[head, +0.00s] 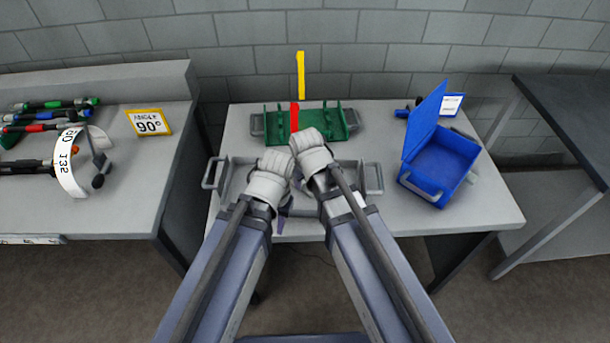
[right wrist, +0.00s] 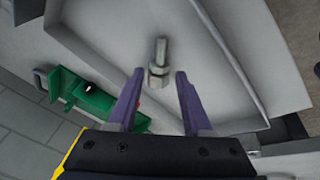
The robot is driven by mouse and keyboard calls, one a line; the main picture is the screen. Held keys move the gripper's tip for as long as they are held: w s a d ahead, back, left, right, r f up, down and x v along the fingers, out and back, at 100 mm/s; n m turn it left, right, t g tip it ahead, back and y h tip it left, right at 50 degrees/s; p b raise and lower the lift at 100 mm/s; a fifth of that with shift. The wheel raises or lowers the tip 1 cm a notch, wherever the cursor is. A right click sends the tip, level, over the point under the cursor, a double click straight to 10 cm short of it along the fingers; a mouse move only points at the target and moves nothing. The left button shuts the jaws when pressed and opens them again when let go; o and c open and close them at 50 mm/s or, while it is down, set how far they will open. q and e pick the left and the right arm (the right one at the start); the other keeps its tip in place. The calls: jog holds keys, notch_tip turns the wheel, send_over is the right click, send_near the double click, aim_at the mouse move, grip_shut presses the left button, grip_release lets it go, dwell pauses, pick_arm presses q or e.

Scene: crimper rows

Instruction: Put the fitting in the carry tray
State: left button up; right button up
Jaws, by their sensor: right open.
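The fitting (right wrist: 158,68), a grey metal piece with a hex collar and a narrower stem, shows in the right wrist view against the floor of the grey carry tray (right wrist: 228,50). It lies just beyond and between the fingertips of my right gripper (right wrist: 157,78), which is open with a gap on both sides. In the head view the carry tray (head: 232,178) sits at the front middle of the table, with a handle at each end. My arms hide its middle and the fitting. My left gripper (head: 283,212) is low over the tray's front; its jaws are mostly hidden.
A green rack (head: 335,128) with a red upright piece stands behind the tray. A blue box (head: 437,172) with its lid open stands at right. A side bench (head: 120,205) at left holds tools and a sign (head: 149,122). The table's front right is clear.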

jog(key=p+v, duration=0.5)
jog(key=v, duration=0.1)
jog(key=shift+r, duration=0.2)
jog(key=s+d+f+m+g+h, duration=0.1)
jog(key=s+d+m+g, duration=0.2)
jog(key=s, duration=0.9)
jog(key=shift+d+m+g, duration=0.15)
jog(key=shift+m+g, duration=0.15)
jog(key=shift+g, duration=0.3)
